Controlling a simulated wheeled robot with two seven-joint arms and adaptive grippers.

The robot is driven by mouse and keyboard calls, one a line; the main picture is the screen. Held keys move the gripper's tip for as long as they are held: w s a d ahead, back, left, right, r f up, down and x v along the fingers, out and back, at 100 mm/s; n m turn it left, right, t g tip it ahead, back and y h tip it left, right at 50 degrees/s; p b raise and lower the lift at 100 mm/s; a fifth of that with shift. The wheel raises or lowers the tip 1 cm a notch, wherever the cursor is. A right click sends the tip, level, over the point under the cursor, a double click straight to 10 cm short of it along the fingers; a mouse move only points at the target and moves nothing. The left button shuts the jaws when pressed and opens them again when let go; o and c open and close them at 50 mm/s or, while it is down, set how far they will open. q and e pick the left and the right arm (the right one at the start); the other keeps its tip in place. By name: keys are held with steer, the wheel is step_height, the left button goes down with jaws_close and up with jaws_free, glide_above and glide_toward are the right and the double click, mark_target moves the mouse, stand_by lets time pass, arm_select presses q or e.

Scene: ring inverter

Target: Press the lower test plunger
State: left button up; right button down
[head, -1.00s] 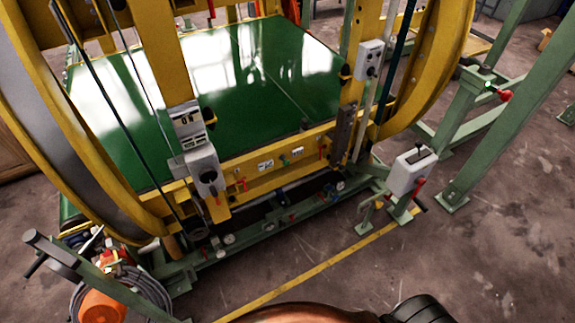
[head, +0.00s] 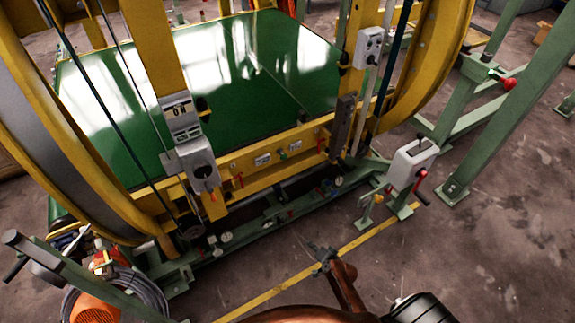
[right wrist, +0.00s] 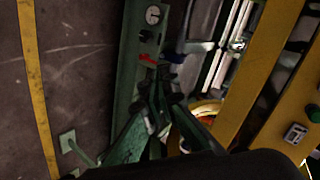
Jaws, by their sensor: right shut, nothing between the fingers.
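My right gripper (head: 320,252) shows in the head view at bottom centre, over the floor near the yellow line, in front of the machine. It is shut and empty. In the right wrist view its dark fingers (right wrist: 160,82) overlap the green base rail. A small green knob (head: 283,155) sits between white labels on the yellow lower beam (head: 250,185); a green knob also shows at the right edge of the wrist view (right wrist: 313,113). I cannot tell for sure which part is the lower test plunger. The gripper appears apart from the beam. My left gripper is out of view.
The green base rail (head: 250,232) carries gauges and small fittings. A grey box with a red handle (head: 413,163) stands at right. Yellow rings flank the green panel (head: 225,75). An orange object and coiled hose (head: 98,307) lie lower left.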

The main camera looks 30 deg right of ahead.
mark_target(285, 158)
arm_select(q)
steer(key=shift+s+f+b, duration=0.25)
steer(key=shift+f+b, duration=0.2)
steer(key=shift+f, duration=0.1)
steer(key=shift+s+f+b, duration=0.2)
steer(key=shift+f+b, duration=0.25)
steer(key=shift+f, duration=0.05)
arm_select(e)
steer(key=w+d+r+m+t, duration=0.1)
steer(key=w+r, duration=0.3)
steer(key=r, duration=0.5)
steer(key=w+d+r+m+t, duration=0.2)
steer(key=w+r, duration=0.3)
steer(key=r, duration=0.4)
steer(key=w+d+r+m+t, duration=0.1)
steer(key=w+r+t, duration=0.3)
steer(key=r, duration=0.5)
steer(key=shift+w+d+m, duration=0.25)
steer(key=shift+w+m, duration=0.05)
steer(key=shift+m, duration=0.6)
steer(key=shift+r, duration=0.1)
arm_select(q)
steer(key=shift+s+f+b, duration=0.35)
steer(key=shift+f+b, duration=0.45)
arm_select(e)
steer(key=w, duration=1.4)
